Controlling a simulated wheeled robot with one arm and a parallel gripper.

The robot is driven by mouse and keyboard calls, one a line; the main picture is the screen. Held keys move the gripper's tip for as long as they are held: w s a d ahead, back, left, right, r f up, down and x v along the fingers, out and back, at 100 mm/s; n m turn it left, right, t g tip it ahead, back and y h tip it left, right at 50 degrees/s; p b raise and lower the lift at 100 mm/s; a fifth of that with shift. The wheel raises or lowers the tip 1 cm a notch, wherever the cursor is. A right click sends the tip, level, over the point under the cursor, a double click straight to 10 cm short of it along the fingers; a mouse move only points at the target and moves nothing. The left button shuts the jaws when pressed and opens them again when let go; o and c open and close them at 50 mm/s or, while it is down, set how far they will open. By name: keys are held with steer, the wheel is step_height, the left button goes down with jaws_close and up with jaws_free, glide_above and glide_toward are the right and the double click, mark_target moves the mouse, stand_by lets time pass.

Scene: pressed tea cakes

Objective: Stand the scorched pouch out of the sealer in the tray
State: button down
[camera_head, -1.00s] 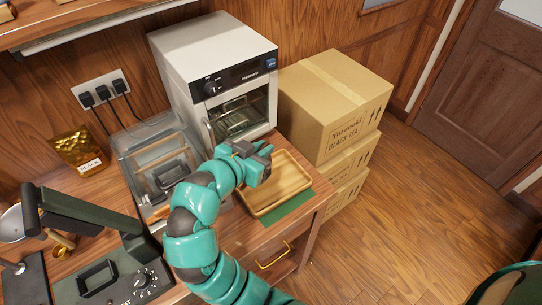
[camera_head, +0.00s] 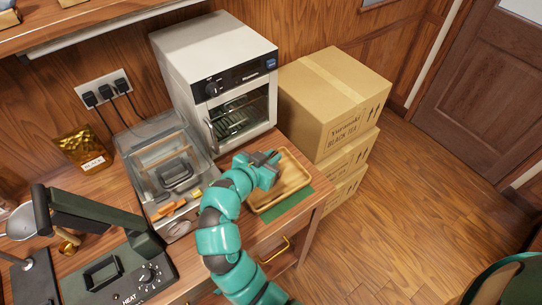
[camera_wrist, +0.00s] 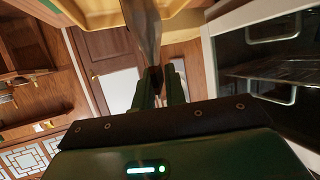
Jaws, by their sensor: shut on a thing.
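My gripper (camera_head: 268,168) is over the wooden tray (camera_head: 305,181) on the right end of the counter. In the wrist view my gripper (camera_wrist: 158,85) is shut on a thin, dull brownish-grey pouch (camera_wrist: 143,30), seen nearly edge-on. The pouch reaches up toward the tray, which shows yellowish at the top of that view. Whether it touches the tray I cannot tell. In the head view my gripper and arm hide the pouch. A dark green sealer (camera_head: 118,275) with a HEAT dial and a raised arm stands at the front left.
A gold pouch (camera_head: 80,143) stands at the left rear of the counter. A clear-lidded box (camera_head: 150,165) lies left of my arm. A white oven (camera_head: 205,50) stands behind the tray. Stacked cartons (camera_head: 335,95) are to the right, with open floor beyond. A green mat lies under the tray.

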steer(key=shift+f, duration=0.1)
steer(key=c, duration=1.4)
jaws_free()
steer(key=shift+c, duration=0.2)
steer(key=b+v, duration=0.3)
steer(key=v, duration=0.9)
steer(key=shift+b, duration=0.35)
